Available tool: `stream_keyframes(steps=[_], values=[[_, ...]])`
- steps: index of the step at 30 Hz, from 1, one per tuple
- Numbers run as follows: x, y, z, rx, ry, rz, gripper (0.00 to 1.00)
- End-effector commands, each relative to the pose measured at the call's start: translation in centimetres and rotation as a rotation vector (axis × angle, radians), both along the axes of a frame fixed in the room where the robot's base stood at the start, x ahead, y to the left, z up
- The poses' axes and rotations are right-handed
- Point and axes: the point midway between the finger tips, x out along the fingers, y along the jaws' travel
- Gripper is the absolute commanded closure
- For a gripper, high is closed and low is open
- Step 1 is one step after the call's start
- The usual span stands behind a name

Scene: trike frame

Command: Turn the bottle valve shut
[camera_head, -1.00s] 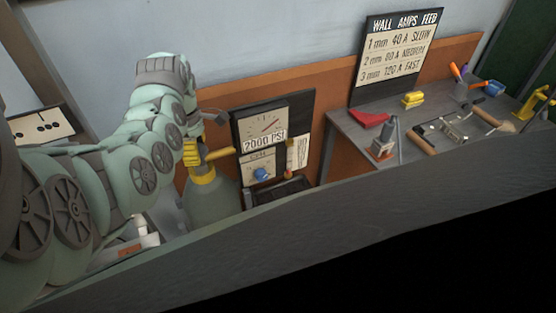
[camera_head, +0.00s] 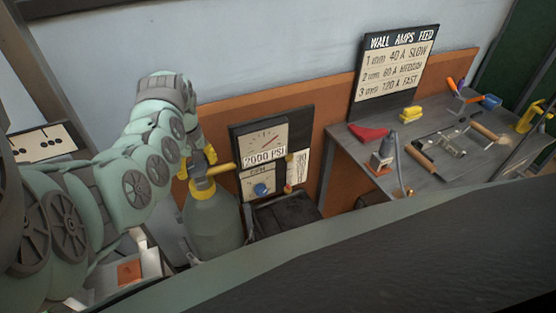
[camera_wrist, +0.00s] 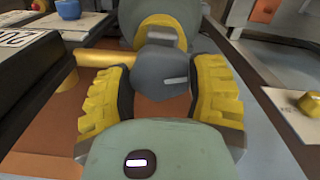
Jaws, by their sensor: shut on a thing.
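The gas bottle (camera_head: 215,222) is grey-green with a yellow collar and stands beside the gauge panel in the head view. Its body also shows at the top of the wrist view (camera_wrist: 130,12). The bottle valve (camera_wrist: 163,82) is a grey faceted knob between my yellow finger pads. My gripper (camera_wrist: 163,98) is shut on the valve, one pad on each side. In the head view, my gripper (camera_head: 194,164) is at the bottle's top, where my arm partly hides the valve. A yellow bar (camera_head: 222,168) sticks out to the right of the bottle's top.
The gauge panel (camera_head: 285,128), reading 2000 PSI, with a blue knob (camera_head: 261,189), stands close right of the bottle. A grey workbench (camera_head: 345,140) with several tools is further right. A sign board (camera_head: 395,70) stands behind it. A yellow knob (camera_wrist: 306,103) shows right in the wrist view.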

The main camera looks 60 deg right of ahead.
Motion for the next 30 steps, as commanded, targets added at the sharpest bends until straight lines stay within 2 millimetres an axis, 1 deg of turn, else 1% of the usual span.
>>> stream_keyframes(steps=[21,30], values=[[0.13,0.15,0.21,0.003,0.001,-0.679,0.78],[0.15,0.29,-0.11,0.008,0.003,-0.966,0.78]])
